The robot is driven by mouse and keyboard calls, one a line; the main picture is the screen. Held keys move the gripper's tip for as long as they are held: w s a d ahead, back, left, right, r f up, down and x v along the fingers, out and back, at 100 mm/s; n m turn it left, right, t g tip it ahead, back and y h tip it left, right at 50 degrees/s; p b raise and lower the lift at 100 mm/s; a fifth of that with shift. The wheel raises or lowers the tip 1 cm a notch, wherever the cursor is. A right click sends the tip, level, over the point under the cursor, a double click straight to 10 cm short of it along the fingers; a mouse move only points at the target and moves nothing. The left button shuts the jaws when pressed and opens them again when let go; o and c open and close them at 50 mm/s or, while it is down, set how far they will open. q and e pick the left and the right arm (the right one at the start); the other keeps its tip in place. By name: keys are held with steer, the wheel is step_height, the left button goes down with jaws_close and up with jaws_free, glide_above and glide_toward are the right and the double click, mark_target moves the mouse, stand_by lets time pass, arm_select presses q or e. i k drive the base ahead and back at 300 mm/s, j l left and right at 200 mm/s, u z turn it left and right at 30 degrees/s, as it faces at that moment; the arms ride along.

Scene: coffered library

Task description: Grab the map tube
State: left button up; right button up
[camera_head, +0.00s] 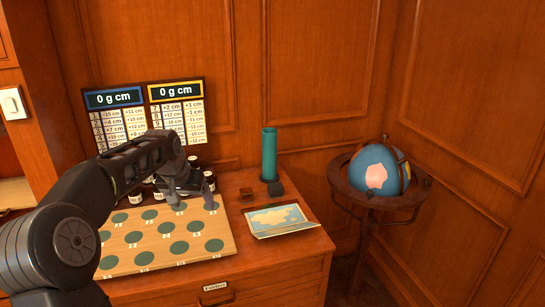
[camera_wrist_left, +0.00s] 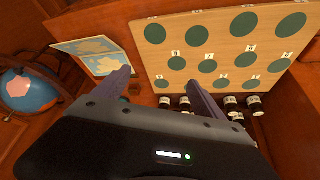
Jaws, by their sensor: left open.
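The map tube (camera_head: 269,154) is a green cylinder standing upright at the back right of the wooden cabinet top, near the panelled wall. My right gripper is not in view.
A board with green discs (camera_head: 225,247) covers the cabinet's left part. Dark jars (camera_head: 209,180) stand behind it, before a score panel (camera_head: 148,110). A small dark block (camera_head: 276,189) sits by the tube's base. An open map book (camera_head: 275,219) lies in front; a globe (camera_head: 378,168) stands right.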

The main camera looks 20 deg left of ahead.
mark_target(269, 175)
steer(key=i, duration=1.8)
